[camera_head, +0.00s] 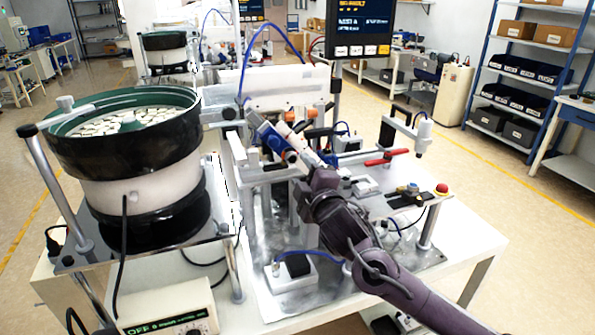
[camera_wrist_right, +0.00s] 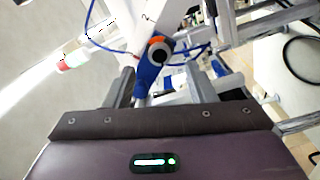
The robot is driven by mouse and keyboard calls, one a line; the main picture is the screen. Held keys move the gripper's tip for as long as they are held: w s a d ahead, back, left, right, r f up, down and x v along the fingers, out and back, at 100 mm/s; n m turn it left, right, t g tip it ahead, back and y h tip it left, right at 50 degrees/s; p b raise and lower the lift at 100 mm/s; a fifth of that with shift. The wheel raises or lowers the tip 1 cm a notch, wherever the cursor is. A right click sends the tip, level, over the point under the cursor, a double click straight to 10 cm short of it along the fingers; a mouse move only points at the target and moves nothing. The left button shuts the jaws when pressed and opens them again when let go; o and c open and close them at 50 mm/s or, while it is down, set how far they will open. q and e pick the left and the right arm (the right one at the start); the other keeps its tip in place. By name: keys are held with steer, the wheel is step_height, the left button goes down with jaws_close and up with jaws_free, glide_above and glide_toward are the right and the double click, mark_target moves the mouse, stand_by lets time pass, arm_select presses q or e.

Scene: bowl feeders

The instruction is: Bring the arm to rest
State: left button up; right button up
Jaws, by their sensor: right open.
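My right arm comes in from the lower right, and its gripper (camera_head: 306,158) is over the middle of the machine on the table. The gripper is open. In the right wrist view its jaws (camera_wrist_right: 158,88) point at a blue part with an orange and dark round end (camera_wrist_right: 157,52). The same blue part (camera_head: 272,139) shows just beyond the gripper in the head view. I cannot tell whether the jaws touch it. My left gripper is not in view.
A bowl feeder (camera_head: 125,190) with a green rim stands at the left. A screen (camera_head: 358,25) stands behind the machine. A red lever (camera_head: 386,157) and a red button (camera_head: 442,189) sit right of the gripper. The white table's (camera_head: 475,238) right front part is mostly bare.

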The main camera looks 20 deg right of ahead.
steer(key=shift+s, duration=1.05)
